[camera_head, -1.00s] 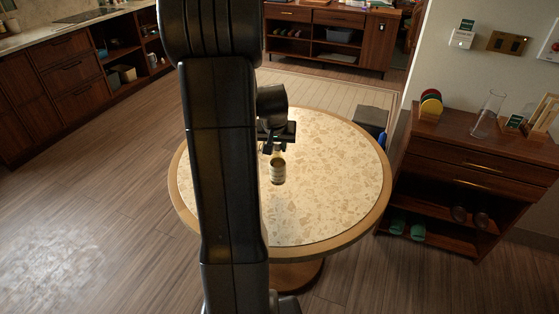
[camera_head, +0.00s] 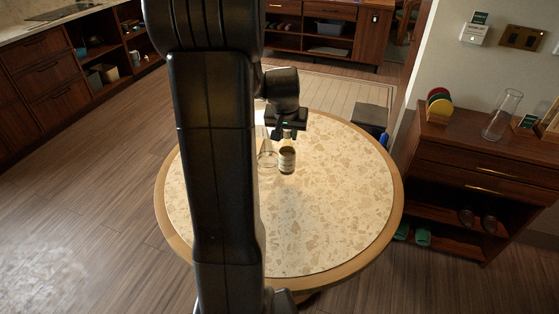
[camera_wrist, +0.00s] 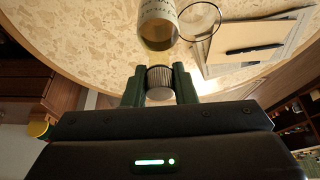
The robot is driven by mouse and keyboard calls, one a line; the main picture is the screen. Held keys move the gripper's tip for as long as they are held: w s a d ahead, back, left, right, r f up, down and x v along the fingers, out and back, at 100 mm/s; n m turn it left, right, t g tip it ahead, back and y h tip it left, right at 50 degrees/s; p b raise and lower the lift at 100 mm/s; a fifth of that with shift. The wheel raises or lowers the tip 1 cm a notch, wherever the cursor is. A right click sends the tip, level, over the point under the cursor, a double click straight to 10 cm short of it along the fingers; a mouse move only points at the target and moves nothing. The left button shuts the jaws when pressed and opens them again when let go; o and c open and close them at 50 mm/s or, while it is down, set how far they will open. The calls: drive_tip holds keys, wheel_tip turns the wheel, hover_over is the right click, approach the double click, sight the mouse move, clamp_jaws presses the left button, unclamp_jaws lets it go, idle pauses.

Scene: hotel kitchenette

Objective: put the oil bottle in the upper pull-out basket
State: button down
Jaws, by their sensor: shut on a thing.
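The oil bottle (camera_head: 287,159) is a small bottle with dark contents and a pale label, upright over the far part of the round table. My gripper (camera_head: 286,133) is at its top. In the wrist view, my gripper's two fingers (camera_wrist: 159,88) are shut on the bottle's ribbed cap (camera_wrist: 160,77), with the labelled body (camera_wrist: 158,24) beyond them. I cannot tell whether the bottle's base touches the table. I cannot make out a pull-out basket in either view.
The round speckled table (camera_head: 330,210) carries a clear glass vessel (camera_head: 267,158) close beside the bottle. Papers with a pen (camera_wrist: 255,49) lie near it in the wrist view. A wooden cabinet (camera_head: 480,170) stands right, drawers (camera_head: 58,85) left. Floor at left is clear.

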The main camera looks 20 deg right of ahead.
sight(287, 157)
wheel_tip(287, 157, down, 9)
drive_tip(key=shift+s+r, duration=0.1)
drive_tip(key=shift+s, duration=0.05)
idle(0.4)
drive_tip(key=c, duration=1.2)
unclamp_jaws()
